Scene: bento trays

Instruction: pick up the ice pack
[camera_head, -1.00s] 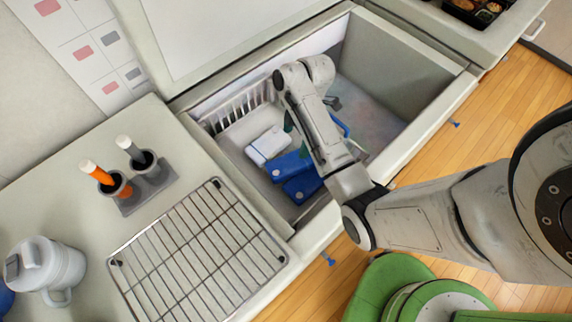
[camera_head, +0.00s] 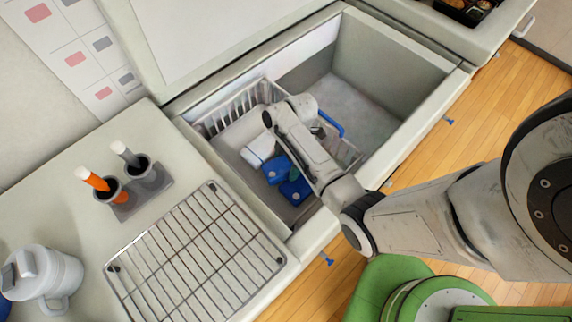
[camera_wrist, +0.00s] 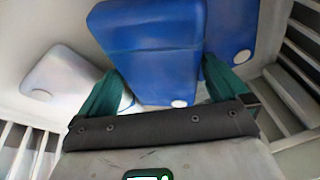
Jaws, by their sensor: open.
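Two blue ice packs lie in the basket inside the open chest, one (camera_head: 273,172) and another (camera_head: 299,194) beside it. A white pack (camera_head: 257,149) lies next to them. In the wrist view, a blue pack (camera_wrist: 150,40) sits between the green fingers of my gripper (camera_wrist: 161,66). The second blue pack (camera_wrist: 232,30) is at the right finger, and the white pack (camera_wrist: 58,82) is to the left. My gripper is open and reaches down at the packs. My arm hides part of them in the head view, and I cannot tell whether the fingers touch the blue pack.
The wire basket (camera_head: 232,103) has bars and a blue handle (camera_head: 331,124) near my arm. The chest's right part (camera_head: 375,95) is empty. Chest walls surround my arm. A wire rack (camera_head: 195,255), a jug (camera_head: 45,275) and holders with markers (camera_head: 140,168) stand on the left counter.

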